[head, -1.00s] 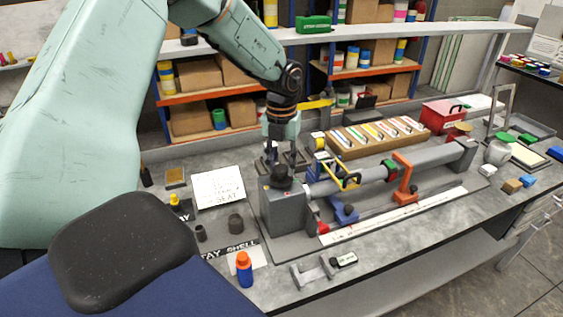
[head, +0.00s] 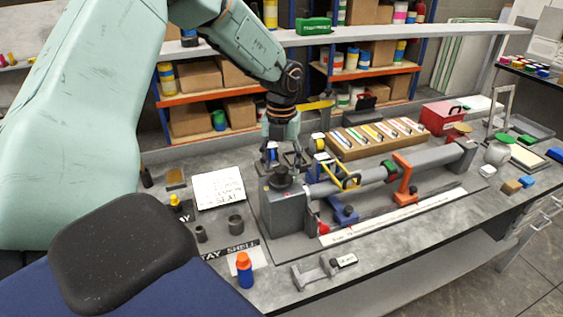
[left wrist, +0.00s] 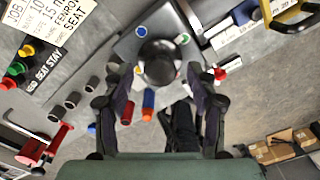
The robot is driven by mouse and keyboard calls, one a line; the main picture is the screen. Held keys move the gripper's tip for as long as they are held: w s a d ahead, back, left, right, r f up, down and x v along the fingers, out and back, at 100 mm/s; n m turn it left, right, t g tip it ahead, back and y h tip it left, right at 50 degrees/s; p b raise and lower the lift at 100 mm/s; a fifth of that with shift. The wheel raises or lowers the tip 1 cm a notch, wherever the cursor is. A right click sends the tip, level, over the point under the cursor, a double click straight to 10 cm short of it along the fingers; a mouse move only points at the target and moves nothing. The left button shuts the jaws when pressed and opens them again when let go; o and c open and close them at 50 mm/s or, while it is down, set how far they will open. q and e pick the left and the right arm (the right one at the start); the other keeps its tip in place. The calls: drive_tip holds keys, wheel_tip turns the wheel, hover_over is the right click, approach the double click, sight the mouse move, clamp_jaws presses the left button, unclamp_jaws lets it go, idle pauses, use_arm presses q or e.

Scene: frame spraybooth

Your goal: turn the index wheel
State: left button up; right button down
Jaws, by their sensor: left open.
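The index wheel appears to be the round black knob (head: 281,180) on top of the grey headstock block (head: 284,212) at the left end of the bench fixture. In the left wrist view the black knob (left wrist: 160,63) sits between the fingertips, with coloured dots on the plate around it. My left gripper (head: 283,160) points down just above the knob, open, with its fingers (left wrist: 160,78) spread on either side. I cannot tell whether a finger touches the knob. My right gripper is not in view.
A grey tube with a yellow handle (head: 348,180) and an orange clamp (head: 404,180) extends right from the block. A wooden tray (head: 345,152) of coloured strips stands behind. An orange-capped blue bottle (head: 244,270), dark cups (head: 236,224) and a white sign (head: 218,188) lie left and front.

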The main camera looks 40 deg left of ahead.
sight(281, 168)
use_arm(q)
drive_tip(key=shift+w+r, duration=0.1)
drive_tip(key=shift+r, duration=0.25)
wheel_tip(281, 168, up, 11)
drive_tip(key=shift+r, duration=0.15)
drive_tip(key=shift+c, duration=0.3)
